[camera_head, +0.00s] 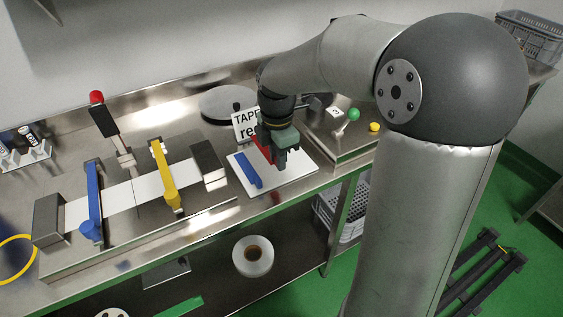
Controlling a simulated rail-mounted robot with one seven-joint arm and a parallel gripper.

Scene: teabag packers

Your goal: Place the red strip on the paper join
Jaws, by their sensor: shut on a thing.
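The red strip (262,149) shows at the left side of my gripper (281,163), which is shut on it over the white board (293,172). The gripper hides part of the strip, and I cannot tell whether the strip touches the board. The white paper (150,186) lies on the bench to the left, with a thin dark line across it at the paper join (134,194). The join lies between a blue clamp arm (94,200) and a yellow clamp arm (164,178). My gripper is well to the right of the join.
A blue strip (244,170) lies on the board's left part. A sign reading "TAPE red" (244,124) stands behind. Dark blocks (208,165) (48,219) sit at the paper's ends. A red-topped lever (104,119) rises behind the join. A panel with green and yellow knobs (353,115) is right.

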